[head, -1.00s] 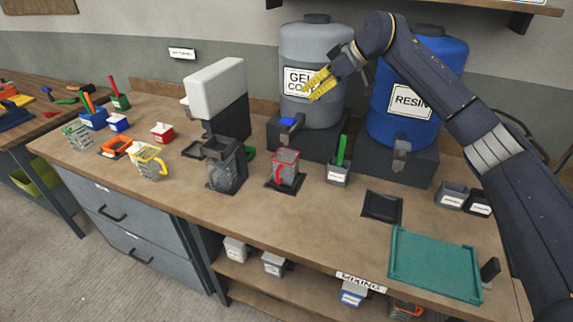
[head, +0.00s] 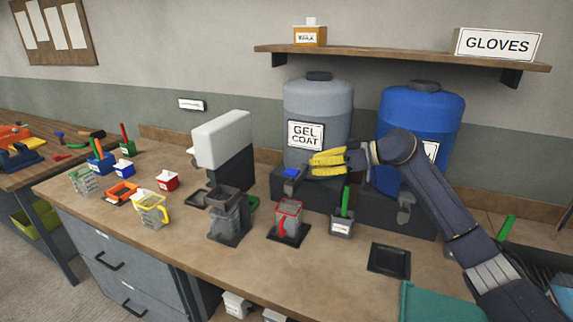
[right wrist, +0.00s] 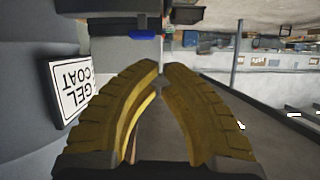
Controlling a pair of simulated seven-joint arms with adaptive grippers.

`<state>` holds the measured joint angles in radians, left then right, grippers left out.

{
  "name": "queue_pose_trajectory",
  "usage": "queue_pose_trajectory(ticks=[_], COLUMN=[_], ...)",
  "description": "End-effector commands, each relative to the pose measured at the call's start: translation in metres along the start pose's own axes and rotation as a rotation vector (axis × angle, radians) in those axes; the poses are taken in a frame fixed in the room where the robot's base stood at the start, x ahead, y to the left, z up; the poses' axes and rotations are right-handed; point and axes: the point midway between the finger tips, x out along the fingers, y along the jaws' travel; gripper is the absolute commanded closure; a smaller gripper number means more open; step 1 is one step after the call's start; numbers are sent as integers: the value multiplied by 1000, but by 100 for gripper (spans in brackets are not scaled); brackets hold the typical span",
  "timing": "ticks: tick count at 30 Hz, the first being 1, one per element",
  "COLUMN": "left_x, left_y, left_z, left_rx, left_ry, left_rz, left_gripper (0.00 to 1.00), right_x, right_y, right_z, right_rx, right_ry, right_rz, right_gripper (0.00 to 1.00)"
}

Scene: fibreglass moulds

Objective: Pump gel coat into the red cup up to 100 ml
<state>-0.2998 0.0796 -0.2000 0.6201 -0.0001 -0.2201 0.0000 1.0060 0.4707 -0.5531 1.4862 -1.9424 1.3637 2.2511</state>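The red cup (head: 289,208), a clear measuring cup with red rim and handle, stands upright on a dark square pad in front of the gel coat drum. Its fill level is too small to read. The grey gel coat drum (head: 318,105) has a blue lever (head: 291,173) on its outlet, above and behind the cup. The lever also shows in the right wrist view (right wrist: 145,35). My right gripper (head: 313,163) has yellow fingers, nearly meeting at the tips and empty, just right of and slightly above the lever, apart from it. My left gripper is out of view.
A blue resin drum (head: 420,105) stands behind my right arm. A grey holder (head: 342,225) with a green stick is right of the cup. A grey-white machine (head: 223,145) and a yellow-handled cup (head: 151,209) are left. An empty dark pad (head: 389,260) lies right.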

Motion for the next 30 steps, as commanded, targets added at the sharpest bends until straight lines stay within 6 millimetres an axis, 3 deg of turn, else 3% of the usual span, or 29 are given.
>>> queue_pose_trajectory(ticks=[3, 7, 22, 30], left_x=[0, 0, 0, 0], left_y=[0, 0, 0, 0], left_z=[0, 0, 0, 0], left_rx=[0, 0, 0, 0], left_ry=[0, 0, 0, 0], left_rz=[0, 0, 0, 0], left_gripper=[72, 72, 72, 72], right_x=[-15, -18, -16, 14], right_y=[1, 1, 3, 4], right_z=[-27, -38, -40, -45], right_rx=[-48, -78, -86, -86], right_ry=[91, 127, 134, 135], right_rz=[31, 48, 57, 54], right_gripper=[100, 100, 100, 100])
